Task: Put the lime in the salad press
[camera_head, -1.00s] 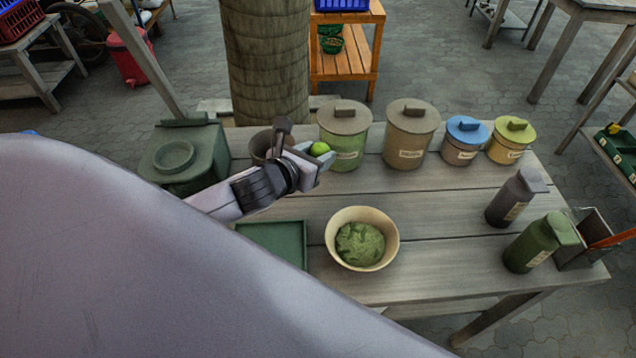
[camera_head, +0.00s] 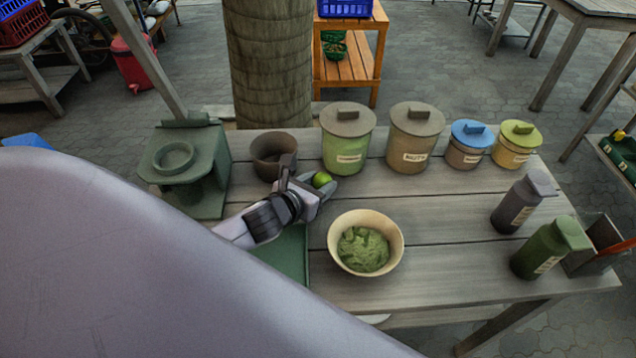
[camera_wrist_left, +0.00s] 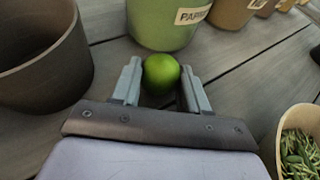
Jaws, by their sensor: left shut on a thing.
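The lime (camera_head: 321,180) is a small bright green ball held between the fingers of my left gripper (camera_head: 318,186), in front of the green lidded jar. In the left wrist view the lime (camera_wrist_left: 161,74) sits between the two grey fingertips (camera_wrist_left: 160,88). A dark green device with a round ring on top, which looks like the salad press (camera_head: 184,163), stands at the table's back left, left of the gripper. The inside of its ring is hard to make out. My right gripper is not in view.
A brown open pot (camera_head: 273,153) stands between the press and the green jar (camera_head: 346,140). More lidded jars line the back. A cream bowl of green mash (camera_head: 366,242) is right of the gripper. A green tray (camera_head: 291,255) lies partly under my arm. Two bottles stand at right.

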